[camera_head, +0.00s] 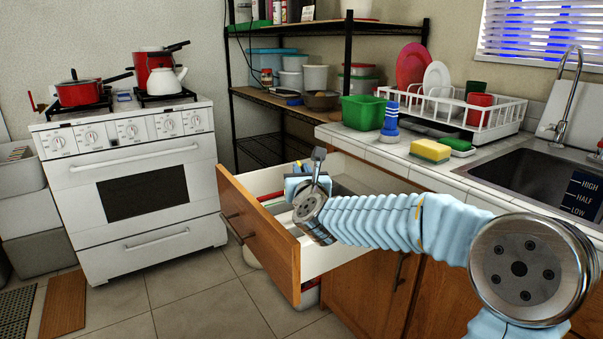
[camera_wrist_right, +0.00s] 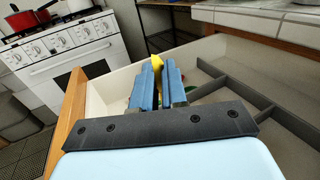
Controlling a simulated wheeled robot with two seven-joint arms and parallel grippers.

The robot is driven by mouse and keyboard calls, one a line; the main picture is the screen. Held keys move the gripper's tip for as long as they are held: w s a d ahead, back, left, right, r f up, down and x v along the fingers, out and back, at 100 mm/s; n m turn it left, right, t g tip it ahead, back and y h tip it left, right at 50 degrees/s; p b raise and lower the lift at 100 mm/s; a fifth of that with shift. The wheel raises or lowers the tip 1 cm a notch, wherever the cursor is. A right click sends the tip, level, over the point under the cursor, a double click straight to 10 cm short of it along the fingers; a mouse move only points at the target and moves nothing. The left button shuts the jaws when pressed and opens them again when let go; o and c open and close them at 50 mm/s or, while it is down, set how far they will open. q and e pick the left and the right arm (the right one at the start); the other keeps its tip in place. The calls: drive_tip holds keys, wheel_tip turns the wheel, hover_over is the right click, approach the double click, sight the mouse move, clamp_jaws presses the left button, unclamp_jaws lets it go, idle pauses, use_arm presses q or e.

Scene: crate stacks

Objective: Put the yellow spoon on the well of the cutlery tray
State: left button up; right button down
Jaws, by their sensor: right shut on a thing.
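The yellow spoon (camera_wrist_right: 156,63) shows in the right wrist view as a small yellow part at the tips of my right gripper (camera_wrist_right: 159,78); most of it is hidden by the blue fingers. My right gripper is shut on it, over the open drawer. In the head view my right gripper (camera_head: 303,172) is over the drawer, and its wrist hides much of the inside. The cutlery tray (camera_wrist_right: 238,88) is in the drawer, with grey dividers and several compartments. My left gripper is not in view.
The open drawer's wooden front (camera_head: 262,235) faces the white stove (camera_head: 135,180). The counter to the right holds a green tub (camera_head: 363,112), a yellow sponge (camera_head: 430,150), a dish rack (camera_head: 490,115) and a sink (camera_head: 520,178). Open floor lies between stove and drawer.

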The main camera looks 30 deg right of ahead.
drive_tip(key=shift+f, duration=0.1)
drive_tip(key=c, duration=1.2)
unclamp_jaws()
drive_tip(key=shift+o, duration=0.2)
drive_tip(key=b+v, duration=0.2)
drive_tip(key=v, duration=1)
drive_tip(key=shift+b, duration=0.4)
